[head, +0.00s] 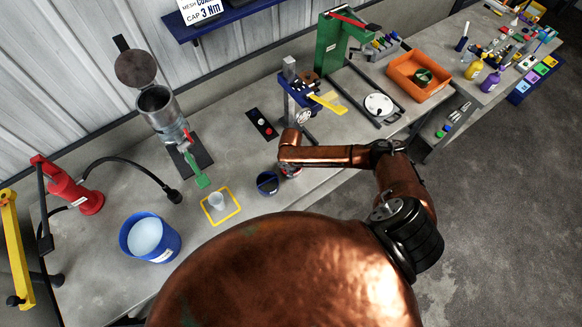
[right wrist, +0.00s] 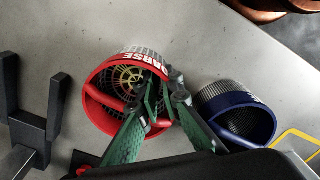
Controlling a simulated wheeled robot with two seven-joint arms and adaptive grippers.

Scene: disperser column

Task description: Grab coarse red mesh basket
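The red mesh basket (right wrist: 95,113), with white lettering ending in "ARSE" on its rim, stands on the grey bench in the right wrist view. My left gripper is not in view.
A blue mesh basket (right wrist: 235,113) stands close to the right of the red one; it also shows in the head view (head: 267,183). A dark stand (right wrist: 38,128) is on the left.

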